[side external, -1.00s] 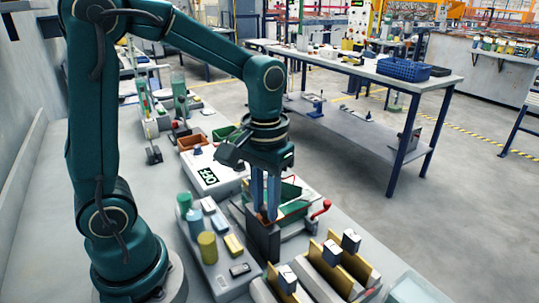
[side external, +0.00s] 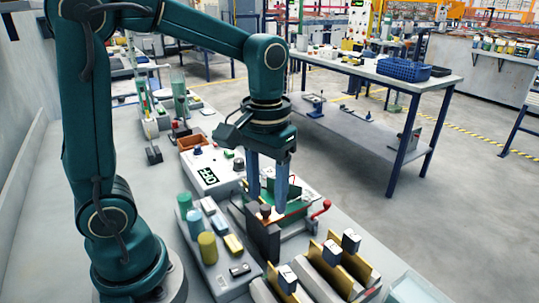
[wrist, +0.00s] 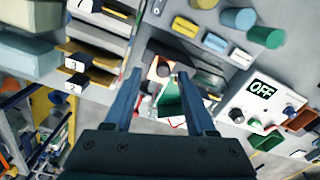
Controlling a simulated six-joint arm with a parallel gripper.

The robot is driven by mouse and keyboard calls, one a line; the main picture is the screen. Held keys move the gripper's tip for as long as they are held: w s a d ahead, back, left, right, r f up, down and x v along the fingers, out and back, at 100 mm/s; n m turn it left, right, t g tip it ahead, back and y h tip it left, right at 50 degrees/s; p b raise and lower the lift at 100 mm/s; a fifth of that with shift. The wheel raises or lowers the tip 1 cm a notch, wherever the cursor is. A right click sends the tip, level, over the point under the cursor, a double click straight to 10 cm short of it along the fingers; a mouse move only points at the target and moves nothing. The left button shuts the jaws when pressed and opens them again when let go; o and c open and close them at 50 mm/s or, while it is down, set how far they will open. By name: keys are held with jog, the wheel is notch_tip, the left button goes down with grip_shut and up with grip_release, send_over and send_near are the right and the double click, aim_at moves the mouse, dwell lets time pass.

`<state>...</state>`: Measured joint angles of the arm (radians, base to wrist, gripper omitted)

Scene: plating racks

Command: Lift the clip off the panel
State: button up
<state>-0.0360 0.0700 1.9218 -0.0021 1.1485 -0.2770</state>
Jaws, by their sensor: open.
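My gripper (side external: 267,204) points down with its fingers spread apart. In the wrist view my open gripper (wrist: 160,75) shows nothing pinched between its fingers. A small dark knob-like piece (wrist: 163,71) sits on a copper-coloured plate (wrist: 153,64), just past and between the fingertips. I cannot tell whether this piece is the clip. The plate is at a dark upright block (side external: 263,242), below the fingers in the side view. Dark clips with numbered white faces (side external: 288,279) sit on gold panels (side external: 362,266) at the front, clear of my gripper.
A green part (side external: 288,194) and a red-handled lever (side external: 319,210) stand close to the fingers. A grey tray (side external: 218,274) with coloured cylinders and blocks lies left. A white box with an OFF display (side external: 208,176) and a brown bin (side external: 193,141) are behind.

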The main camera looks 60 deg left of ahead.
aim_at(267, 209)
jog(key=shift+r, duration=1.25)
jog(key=shift+r, duration=0.35)
jog(key=s+m+t, duration=0.3)
jog(key=s+t, duration=0.2)
jog(key=s, duration=0.2)
jog(key=shift+d+f+m+t, duration=0.15)
jog(key=shift+d+m+t, duration=0.15)
jog(key=shift+d, duration=0.05)
